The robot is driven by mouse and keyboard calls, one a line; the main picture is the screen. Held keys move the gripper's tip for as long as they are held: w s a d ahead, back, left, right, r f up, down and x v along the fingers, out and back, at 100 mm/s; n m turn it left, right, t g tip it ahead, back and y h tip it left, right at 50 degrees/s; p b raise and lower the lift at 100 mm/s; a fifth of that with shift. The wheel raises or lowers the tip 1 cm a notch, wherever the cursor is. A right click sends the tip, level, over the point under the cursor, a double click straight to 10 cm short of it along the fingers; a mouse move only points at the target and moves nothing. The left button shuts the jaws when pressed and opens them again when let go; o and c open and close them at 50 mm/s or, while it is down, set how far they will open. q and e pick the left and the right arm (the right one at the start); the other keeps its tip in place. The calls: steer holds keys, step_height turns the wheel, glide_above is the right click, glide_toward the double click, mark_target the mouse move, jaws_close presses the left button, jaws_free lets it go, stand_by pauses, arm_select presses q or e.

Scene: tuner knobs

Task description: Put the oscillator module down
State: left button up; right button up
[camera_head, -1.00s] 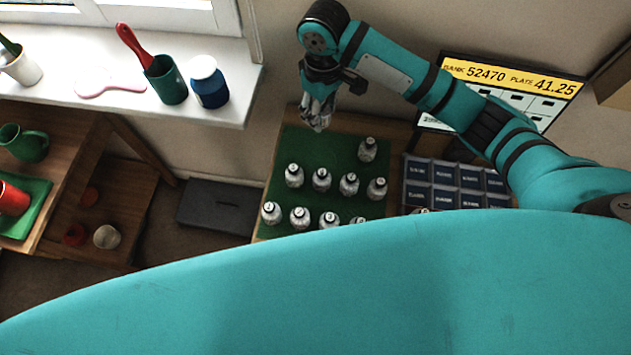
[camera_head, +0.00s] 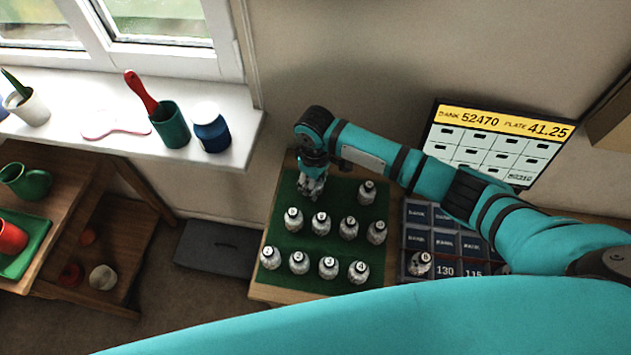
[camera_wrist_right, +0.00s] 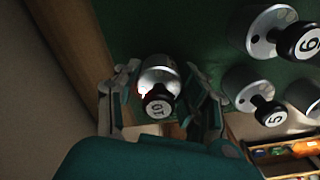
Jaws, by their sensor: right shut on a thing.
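My right gripper (camera_head: 311,190) is low over the far left part of the green mat (camera_head: 338,196). In the right wrist view it is shut on a silvery oscillator module (camera_wrist_right: 160,76) with a black knob marked 10. The module looks upright between the fingers, over or on the green surface; I cannot tell whether its base touches. In the head view the gripper mostly hides it. Modules marked 5 (camera_wrist_right: 256,92) and 6 (camera_wrist_right: 272,32) stand to the right in the wrist view, apart from the fingers. My left gripper is not in view.
Several similar modules stand in rows on the mat, the closest row in front of the gripper (camera_head: 321,224). Right of the mat is a compartmented tray (camera_head: 431,236) with one module (camera_head: 419,264) on it. A screen (camera_head: 490,146) stands behind. A windowsill (camera_head: 240,150) is at left.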

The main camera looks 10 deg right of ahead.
steer(key=o, duration=1.2)
steer(key=shift+f, duration=0.1)
step_height(320, 180, up, 12)
steer(key=shift+r, duration=0.15)
